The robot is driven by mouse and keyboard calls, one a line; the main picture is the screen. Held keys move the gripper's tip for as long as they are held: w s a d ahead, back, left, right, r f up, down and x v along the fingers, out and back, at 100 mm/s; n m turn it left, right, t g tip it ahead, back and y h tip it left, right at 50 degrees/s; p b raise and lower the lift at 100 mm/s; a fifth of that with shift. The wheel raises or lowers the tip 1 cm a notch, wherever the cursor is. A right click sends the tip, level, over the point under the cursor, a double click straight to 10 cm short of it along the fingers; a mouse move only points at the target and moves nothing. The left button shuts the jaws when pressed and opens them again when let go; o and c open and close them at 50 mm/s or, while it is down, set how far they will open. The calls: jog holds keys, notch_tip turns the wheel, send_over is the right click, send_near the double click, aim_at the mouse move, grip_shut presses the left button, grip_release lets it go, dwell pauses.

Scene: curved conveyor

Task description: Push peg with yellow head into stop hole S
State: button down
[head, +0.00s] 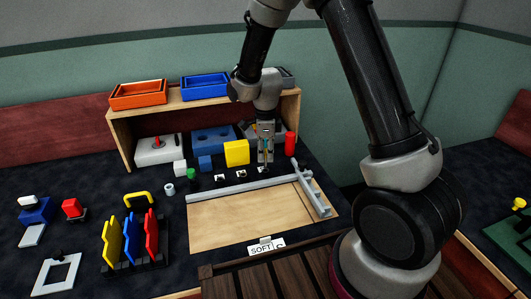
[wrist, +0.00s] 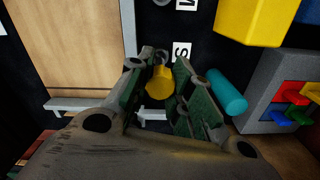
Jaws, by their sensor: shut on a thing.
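The yellow head of the peg (wrist: 159,84) shows between the fingertips of my gripper (wrist: 160,88) in the wrist view. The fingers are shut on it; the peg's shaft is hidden. A white label with the letter S (wrist: 182,52) lies on the dark surface just beyond the fingertips. A small grey ring (wrist: 163,57) is beside the label, partly covered; I cannot tell whether the peg is in a hole. In the head view my gripper (head: 265,160) points down behind the wooden board, at the right end of a row of small white labels (head: 241,177).
A yellow block (head: 236,152) stands close left of my gripper and a red cylinder (head: 291,144) close right. A teal cylinder (wrist: 228,92) lies near the right finger in the wrist view. The wooden board (head: 235,218) has grey rails. A shelf (head: 118,137) stands behind.

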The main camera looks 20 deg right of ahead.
aim_at(266, 167)
jog(key=shift+f, duration=1.7)
jog(key=c, duration=1.2)
grip_release()
notch_tip(266, 167, up, 12)
jog(key=shift+f, duration=0.1)
